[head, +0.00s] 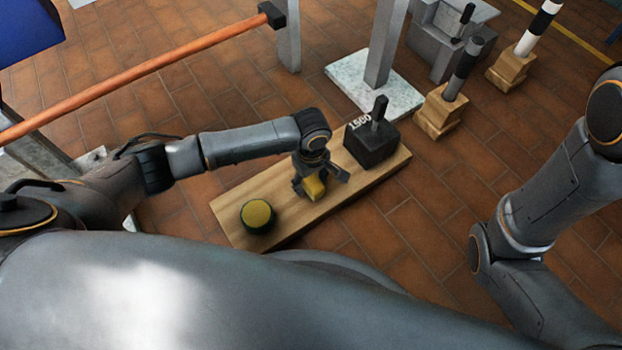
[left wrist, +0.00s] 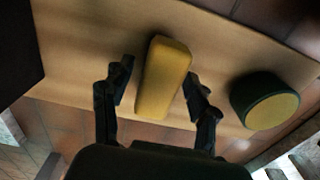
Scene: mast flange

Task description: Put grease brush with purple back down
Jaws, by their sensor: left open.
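No purple shows on anything in either view, so I cannot pick out a grease brush with purple. A yellow block with rounded edges (head: 315,188) is at my left gripper (head: 321,182), over the wooden board (head: 290,222). In the left wrist view the yellow block (left wrist: 163,78) lies between the two fingers of my left gripper (left wrist: 158,92). The fingers are spread, with a gap on each side of it. Its underside is hidden. My right arm shows at the right of the head view, but its gripper does not.
A dark round pot with a yellow top (head: 257,216) stands on the board's left part. A dark block marked 1560 with an upright handle (head: 371,143) stands at its right end. Wooden-based posts (head: 441,109) and a grey pillar (head: 386,45) stand behind. An orange bar (head: 140,81) crosses upper left.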

